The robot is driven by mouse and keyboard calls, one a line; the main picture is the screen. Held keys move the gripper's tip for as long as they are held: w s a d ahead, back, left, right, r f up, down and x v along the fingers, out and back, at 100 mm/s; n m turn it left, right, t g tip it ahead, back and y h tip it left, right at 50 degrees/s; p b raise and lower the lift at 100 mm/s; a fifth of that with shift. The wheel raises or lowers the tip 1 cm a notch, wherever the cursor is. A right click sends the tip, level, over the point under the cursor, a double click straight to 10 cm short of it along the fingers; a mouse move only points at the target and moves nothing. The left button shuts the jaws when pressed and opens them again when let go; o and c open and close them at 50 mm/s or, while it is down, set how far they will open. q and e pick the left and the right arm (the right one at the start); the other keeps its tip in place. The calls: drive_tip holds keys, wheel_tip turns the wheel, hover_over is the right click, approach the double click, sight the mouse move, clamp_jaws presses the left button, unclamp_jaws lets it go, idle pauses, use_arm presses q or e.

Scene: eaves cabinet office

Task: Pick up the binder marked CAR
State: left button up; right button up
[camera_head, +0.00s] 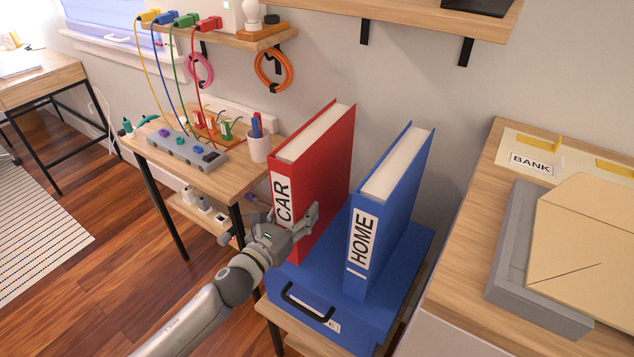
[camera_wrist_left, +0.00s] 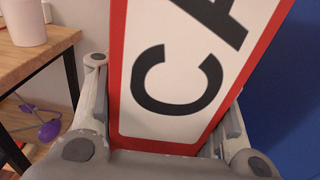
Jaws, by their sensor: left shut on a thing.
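The red binder marked CAR (camera_head: 325,160) stands upright on a blue case with a black handle (camera_head: 405,262). My left gripper (camera_head: 300,226) is at the lower part of its spine, with fingers on both sides. In the left wrist view the binder's white label (camera_wrist_left: 190,75) fills the space between the fingers, and the left gripper (camera_wrist_left: 160,125) is shut on it. The binder's lower end is partly hidden by the gripper. A blue binder marked HOME (camera_head: 390,215) stands upright to the right, apart from the red one. My right gripper is not in view.
A small table to the left holds a grey power strip (camera_head: 187,146) and a white pen cup (camera_head: 258,148). A wooden shelf (camera_head: 400,17) is on the wall above. At right, a desk carries a grey tray (camera_head: 510,255) with a tan folder (camera_head: 590,245).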

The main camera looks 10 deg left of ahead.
use_arm(q)
drive_tip(key=shift+r, duration=0.15)
clamp_jaws()
